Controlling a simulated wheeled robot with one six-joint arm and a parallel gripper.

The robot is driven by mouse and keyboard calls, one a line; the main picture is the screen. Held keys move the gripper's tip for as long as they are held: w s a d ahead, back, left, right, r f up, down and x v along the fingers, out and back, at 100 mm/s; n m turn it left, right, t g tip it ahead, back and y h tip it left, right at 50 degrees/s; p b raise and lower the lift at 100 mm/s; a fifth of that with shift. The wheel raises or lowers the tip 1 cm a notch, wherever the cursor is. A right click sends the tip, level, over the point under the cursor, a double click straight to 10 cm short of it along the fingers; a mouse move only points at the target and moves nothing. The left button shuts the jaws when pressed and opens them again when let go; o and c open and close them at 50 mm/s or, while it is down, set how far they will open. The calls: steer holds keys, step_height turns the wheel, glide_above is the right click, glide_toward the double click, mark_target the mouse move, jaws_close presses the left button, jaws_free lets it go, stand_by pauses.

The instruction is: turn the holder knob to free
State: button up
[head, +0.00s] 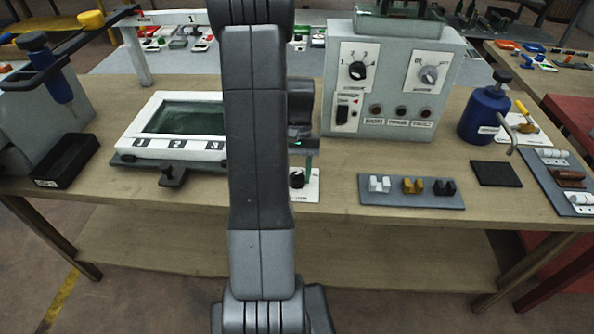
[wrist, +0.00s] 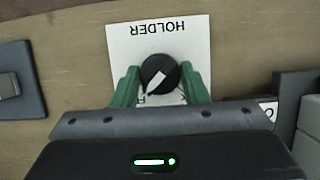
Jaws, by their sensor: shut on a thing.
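The holder knob (wrist: 157,77) is a round black knob with a white pointer, on a white plate (wrist: 125,42) marked HOLDER. In the wrist view the plate appears upside down and the pointer slants toward the lower left. My gripper (wrist: 160,88) has green fingers on both sides of the knob and is shut on it. In the head view the knob (head: 297,179) shows just right of my arm, at the table's front edge, below my gripper (head: 304,160). Most of the plate's lower lettering is hidden by my gripper.
A white frame with a dark window (head: 150,107) stands left of my arm. A grey control box (head: 385,120) with knobs stands behind to the right. A tray (head: 370,202) with small blocks lies right of the knob. A blue bottle (head: 482,115) stands farther right.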

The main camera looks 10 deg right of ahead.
stand_by(0.4)
steer(key=o, duration=1)
steer(key=v, duration=1.3)
steer(key=shift+w+d+r, duration=0.15)
steer(key=shift+r, duration=0.15)
steer(key=x, duration=1.3)
steer(key=shift+f, duration=0.35)
